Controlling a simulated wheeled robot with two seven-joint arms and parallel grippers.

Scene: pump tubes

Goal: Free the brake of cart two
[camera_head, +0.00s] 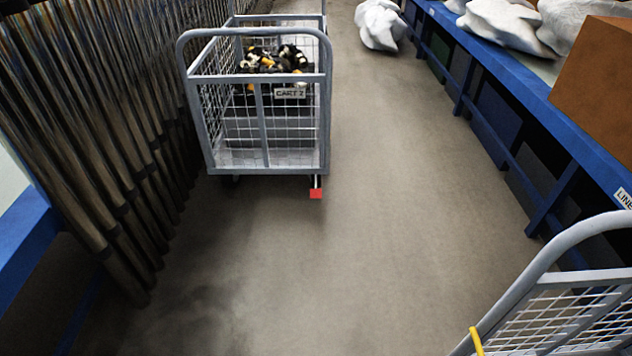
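Cart two (268,170) is a grey wire-mesh cart with a small label reading CART 2 (290,93). It stands upright on the floor in the upper left of the head view. A red brake pedal (316,193) sticks out low at its near right corner, by a caster. I cannot tell from here whether the pedal is down or up. Dark parts with white and yellow bits (275,60) lie in the cart. Neither of my grippers is in view.
Dark pipes (100,150) lean along the left beside a blue rail (25,240). Another grey cart (545,280) with a yellow piece (476,341) is at the lower right. A blue bench (500,60) holds a brown box (600,85) and white sacks (505,22). Another sack (380,25) lies on the floor. The middle floor is clear.

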